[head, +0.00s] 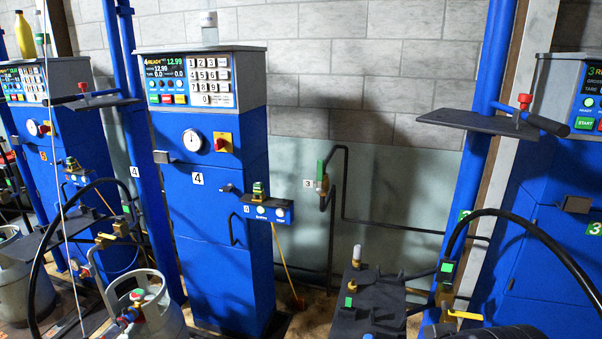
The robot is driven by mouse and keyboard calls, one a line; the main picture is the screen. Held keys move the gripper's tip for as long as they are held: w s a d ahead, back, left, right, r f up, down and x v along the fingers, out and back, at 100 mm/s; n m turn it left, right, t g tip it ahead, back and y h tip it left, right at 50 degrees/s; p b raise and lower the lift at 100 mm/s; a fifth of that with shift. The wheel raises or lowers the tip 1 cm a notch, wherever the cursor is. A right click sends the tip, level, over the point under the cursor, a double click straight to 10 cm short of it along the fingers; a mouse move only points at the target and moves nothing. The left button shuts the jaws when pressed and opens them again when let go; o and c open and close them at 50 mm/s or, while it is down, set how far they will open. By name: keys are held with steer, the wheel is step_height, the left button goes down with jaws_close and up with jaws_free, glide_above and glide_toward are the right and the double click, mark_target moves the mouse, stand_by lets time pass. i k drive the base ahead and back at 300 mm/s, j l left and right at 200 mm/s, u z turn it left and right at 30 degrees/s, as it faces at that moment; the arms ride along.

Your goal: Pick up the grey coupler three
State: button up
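I cannot single out a grey coupler three for certain. A black hose (545,238) hangs in an arc at the right, in front of the blue scale marked 3 (545,270). At its left end is a dark fitting with a green tag (446,268), and a yellow lever (465,315) shows below it. A short pale grey cylinder (357,252) stands upright at the back of a dark platform (385,308), lower right of the middle. A green tag (349,301) is on that platform. My gripper is not in view.
Blue scale 4 (215,210) stands left of the middle, with another blue scale (50,130) at the far left. A grey gas cylinder (155,315) stands at lower left. Dark shelves, one (478,123) at upper right, jut from blue posts. A ribbed black object (487,334) shows at the bottom edge.

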mark_target(356, 258)
steer(key=i+j+z, duration=0.3)
steer(key=i+j, duration=0.15)
steer(key=i+j+z, duration=0.3)
steer(key=j, duration=0.3)
steer(key=i, duration=0.1)
